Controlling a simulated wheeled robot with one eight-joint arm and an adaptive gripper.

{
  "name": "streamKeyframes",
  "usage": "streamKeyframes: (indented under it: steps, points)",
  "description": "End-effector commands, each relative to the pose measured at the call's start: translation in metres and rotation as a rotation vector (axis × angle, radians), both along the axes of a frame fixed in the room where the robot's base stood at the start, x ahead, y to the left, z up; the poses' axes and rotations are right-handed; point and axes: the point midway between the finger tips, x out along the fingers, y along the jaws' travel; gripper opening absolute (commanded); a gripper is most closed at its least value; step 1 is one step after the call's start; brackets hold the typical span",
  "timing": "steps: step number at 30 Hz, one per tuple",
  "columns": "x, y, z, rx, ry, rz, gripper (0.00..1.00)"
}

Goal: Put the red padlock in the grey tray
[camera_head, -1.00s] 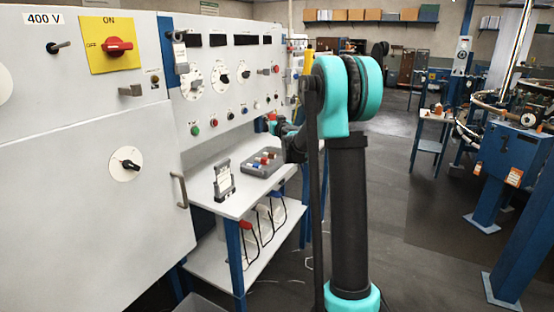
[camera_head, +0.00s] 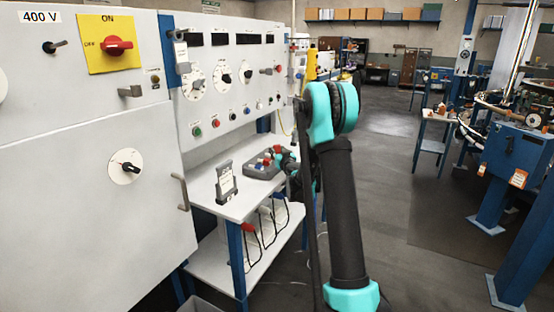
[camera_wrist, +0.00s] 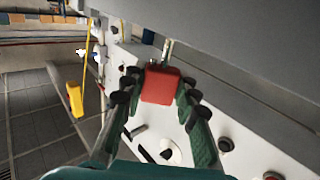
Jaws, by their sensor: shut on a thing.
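The red padlock (camera_wrist: 160,84) is between the fingers of my gripper (camera_wrist: 163,92) in the wrist view, its metal shackle pointing up the picture. My gripper is shut on it. In the head view my gripper (camera_head: 282,155) is low, at the right rear side of the grey tray (camera_head: 262,177), and partly hidden behind my arm. A small red spot shows at its tip. The tray rests on the white bench and holds several small red, blue and pale items. I cannot tell whether the held padlock is over the tray or beside it.
The white bench (camera_head: 238,208) stands below a control panel (camera_head: 235,75) with dials and buttons. A grey stand with a card (camera_head: 226,182) is left of the tray. A cabinet with a red switch (camera_head: 117,46) fills the left. Open floor lies to the right.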

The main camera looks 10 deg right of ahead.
Motion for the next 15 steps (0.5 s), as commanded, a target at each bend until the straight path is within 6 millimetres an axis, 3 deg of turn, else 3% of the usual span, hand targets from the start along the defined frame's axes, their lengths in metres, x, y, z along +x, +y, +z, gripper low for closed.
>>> streamKeyframes:
  steps: [10, 15]
  points:
    - [0.000, 0.000, -0.035, 0.000, 0.000, 0.000, 0.00]
    - [0.000, 0.000, -0.040, 0.000, 0.000, 0.000, 0.00]
